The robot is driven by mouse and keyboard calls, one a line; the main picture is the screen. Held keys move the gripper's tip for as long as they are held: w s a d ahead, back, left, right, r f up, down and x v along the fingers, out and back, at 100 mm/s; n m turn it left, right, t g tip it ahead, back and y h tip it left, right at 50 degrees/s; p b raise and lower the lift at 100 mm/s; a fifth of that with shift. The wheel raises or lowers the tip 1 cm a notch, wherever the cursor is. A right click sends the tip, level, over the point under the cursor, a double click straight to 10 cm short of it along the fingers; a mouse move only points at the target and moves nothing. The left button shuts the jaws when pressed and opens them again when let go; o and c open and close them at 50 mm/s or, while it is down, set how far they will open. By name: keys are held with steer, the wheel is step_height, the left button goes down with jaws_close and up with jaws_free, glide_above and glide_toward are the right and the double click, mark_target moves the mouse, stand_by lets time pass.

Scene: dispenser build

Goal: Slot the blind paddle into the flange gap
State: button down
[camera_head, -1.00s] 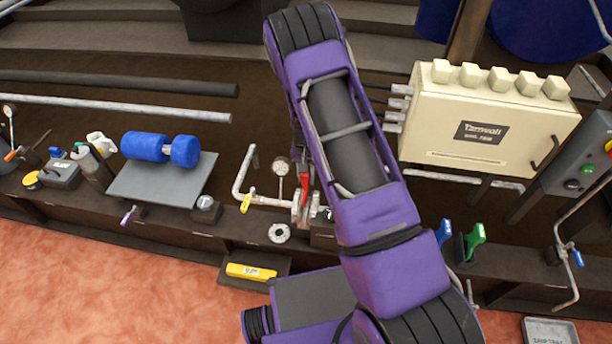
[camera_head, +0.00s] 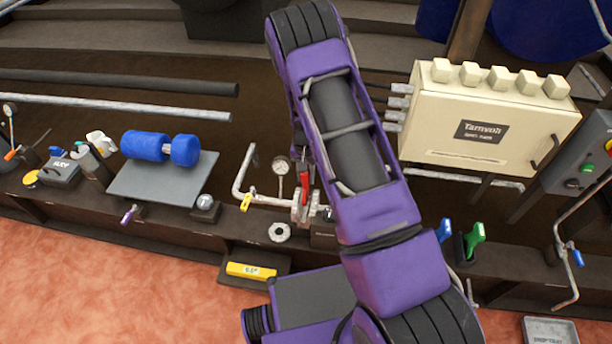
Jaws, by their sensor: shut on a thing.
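The flange pair (camera_head: 298,212) is a pale metal fitting on the pipe at the bench's front edge, just left of my arm. A red piece (camera_head: 306,169), seemingly the blind paddle's handle, stands directly above it, close to the arm's left edge. My gripper (camera_head: 304,158) is mostly hidden behind my purple arm. Only a dark sliver shows above the red piece, and it appears shut on it. The paddle's lower end merges with the flange metal, so I cannot tell whether it is inside the gap or just above it.
A round gauge (camera_head: 281,166) stands just left of the red piece. A bent pipe with a yellow tag (camera_head: 246,202) runs into the flange. A loose ring (camera_head: 279,232) lies in front. A cream box (camera_head: 488,130) stands at the right.

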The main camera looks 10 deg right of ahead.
mark_target(306, 190)
steer(key=shift+f, duration=4)
steer(key=c, duration=0.6)
jaws_free()
steer(key=shift+o, duration=0.4)
